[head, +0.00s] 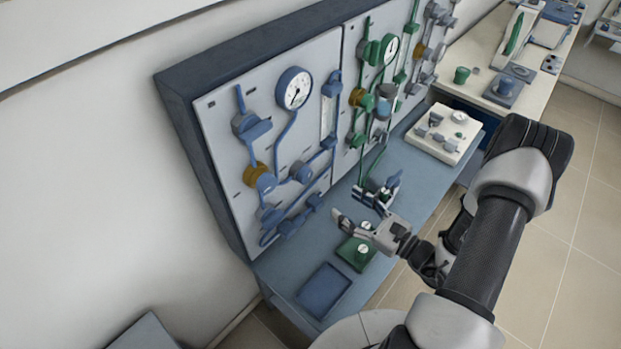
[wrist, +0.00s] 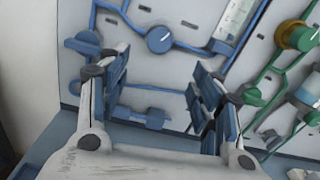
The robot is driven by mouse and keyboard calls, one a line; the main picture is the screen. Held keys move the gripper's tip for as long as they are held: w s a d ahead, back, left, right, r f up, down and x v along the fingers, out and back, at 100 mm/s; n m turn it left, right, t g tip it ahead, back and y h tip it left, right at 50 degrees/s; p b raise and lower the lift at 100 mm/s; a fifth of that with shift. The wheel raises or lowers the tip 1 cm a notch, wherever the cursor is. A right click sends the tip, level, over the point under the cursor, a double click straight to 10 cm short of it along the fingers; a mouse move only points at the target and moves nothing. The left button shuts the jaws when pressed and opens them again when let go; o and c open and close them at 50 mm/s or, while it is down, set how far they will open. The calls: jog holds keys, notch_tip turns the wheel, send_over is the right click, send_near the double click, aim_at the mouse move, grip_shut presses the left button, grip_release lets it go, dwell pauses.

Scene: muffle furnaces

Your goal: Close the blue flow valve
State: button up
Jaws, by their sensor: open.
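The left panel (head: 225,130) carries a blue pipe line with several blue fittings; which one is the flow valve is not labelled legibly. A round blue knob (head: 302,172) with a pale line on its face sits mid-panel on this line; it also shows in the wrist view (wrist: 160,40), above and between my fingers. My gripper (head: 362,207) is open and empty, in front of the panel's lower right and above the bench. In the wrist view my gripper (wrist: 155,85) frames a blue fitting (wrist: 152,118) low on the panel, with no contact visible.
A gauge (head: 294,88) and a brown-yellow fitting (head: 257,176) are on the blue line. A green-piped panel (head: 352,68) adjoins on the right. The bench (head: 290,272) holds a blue tray (head: 323,291), a green device (head: 350,256) and a white instrument box (head: 455,148).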

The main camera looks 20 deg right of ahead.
aim_at(308, 178)
jog(key=x, duration=1.3)
jog(key=shift+w+a+b, duration=0.15)
jog(key=shift+w+b, duration=0.05)
jog(key=shift+b, duration=0.15)
jog(key=c, duration=1.1)
jog(key=shift+o, duration=0.2)
jog(key=shift+m, duration=0.3)
jog(key=m+p, duration=0.1)
jog(key=m, duration=0.4)
jog(key=m+p, duration=0.1)
jog(key=m, duration=0.5)
jog(key=shift+m, duration=0.5)
